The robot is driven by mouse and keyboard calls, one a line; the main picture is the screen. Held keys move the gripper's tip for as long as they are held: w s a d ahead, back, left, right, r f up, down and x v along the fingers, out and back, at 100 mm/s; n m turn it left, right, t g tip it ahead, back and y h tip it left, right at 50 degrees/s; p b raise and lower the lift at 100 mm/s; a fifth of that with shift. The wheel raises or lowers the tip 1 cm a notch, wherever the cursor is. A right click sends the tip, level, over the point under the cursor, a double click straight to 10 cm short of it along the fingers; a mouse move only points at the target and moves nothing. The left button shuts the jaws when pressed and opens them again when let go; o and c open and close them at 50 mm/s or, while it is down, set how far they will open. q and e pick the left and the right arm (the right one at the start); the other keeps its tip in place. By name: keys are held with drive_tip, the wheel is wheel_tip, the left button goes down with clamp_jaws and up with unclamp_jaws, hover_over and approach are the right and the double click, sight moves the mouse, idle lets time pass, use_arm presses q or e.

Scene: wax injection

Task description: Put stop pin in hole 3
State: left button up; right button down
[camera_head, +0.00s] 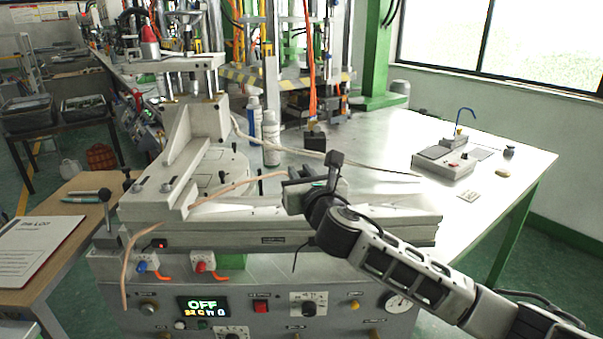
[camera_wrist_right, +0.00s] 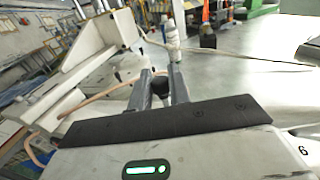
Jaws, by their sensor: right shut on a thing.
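My right gripper (camera_head: 292,188) is over the right part of the wax injection machine's flat bed (camera_head: 390,222). In the right wrist view my right gripper (camera_wrist_right: 160,82) has its two fingers on either side of a small dark rounded piece (camera_wrist_right: 160,90), which looks like the head of the stop pin. The pin's lower part is hidden. Its contact with the bed cannot be made out. A pale plate (camera_head: 225,165) with small dark knobs lies on the machine, left of the gripper. Hole 3 and its number cannot be made out. My left gripper is not in view.
A pale arm-like frame (camera_head: 185,165) rises at the machine's left. A tan hose (camera_head: 225,190) crosses the bed. Two bottles (camera_head: 271,138) and a dark block (camera_head: 315,140) stand behind.

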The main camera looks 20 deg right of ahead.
drive_tip(key=shift+r, duration=0.1)
idle(0.3)
drive_tip(key=shift+p, duration=0.4)
drive_tip(key=shift+p, duration=0.35)
drive_tip(key=shift+f+b, duration=0.85)
drive_tip(key=shift+f, duration=0.85)
drive_tip(key=c, duration=1.2)
unclamp_jaws()
drive_tip(key=shift+c, duration=0.2)
drive_tip(key=s+b, duration=0.1)
drive_tip(key=s, duration=1.5)
